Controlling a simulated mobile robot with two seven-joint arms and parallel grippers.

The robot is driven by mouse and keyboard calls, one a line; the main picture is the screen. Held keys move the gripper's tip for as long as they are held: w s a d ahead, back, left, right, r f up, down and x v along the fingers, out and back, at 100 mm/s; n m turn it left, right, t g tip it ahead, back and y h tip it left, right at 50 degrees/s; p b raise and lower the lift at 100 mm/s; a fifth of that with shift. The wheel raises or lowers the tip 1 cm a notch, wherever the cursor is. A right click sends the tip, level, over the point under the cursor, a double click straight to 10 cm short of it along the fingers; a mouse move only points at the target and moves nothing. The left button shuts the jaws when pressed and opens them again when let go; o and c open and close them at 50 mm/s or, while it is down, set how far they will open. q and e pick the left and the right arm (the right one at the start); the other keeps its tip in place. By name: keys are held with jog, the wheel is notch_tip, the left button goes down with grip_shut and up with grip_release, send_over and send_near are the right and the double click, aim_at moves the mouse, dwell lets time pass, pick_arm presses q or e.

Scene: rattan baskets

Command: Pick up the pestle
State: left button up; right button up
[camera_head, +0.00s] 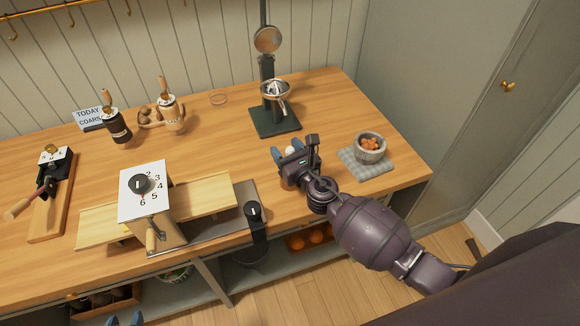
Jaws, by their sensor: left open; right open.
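My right gripper (287,150) reaches in from the right over the wooden worktop, left of the stone mortar. Its blue fingertips are apart. A small pale rounded thing (291,151) shows between or just beyond the fingertips; it may be the pestle's end, but the gripper hides the rest. I cannot tell whether the fingers touch it. The grey mortar (370,154) stands on a grey-green mat (351,168) and holds orange pieces. My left gripper (125,320) shows only as two separated blue fingertips at the bottom edge, below the worktop's front edge.
A dark-based press stand (274,122) with a metal funnel stands behind my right gripper. A numbered box (146,190) with a dial sits on boards to the left. Two wooden-handled grinders (117,126) stand farther back.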

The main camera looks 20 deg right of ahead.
jog(key=c, duration=1)
jog(key=shift+r, duration=0.1)
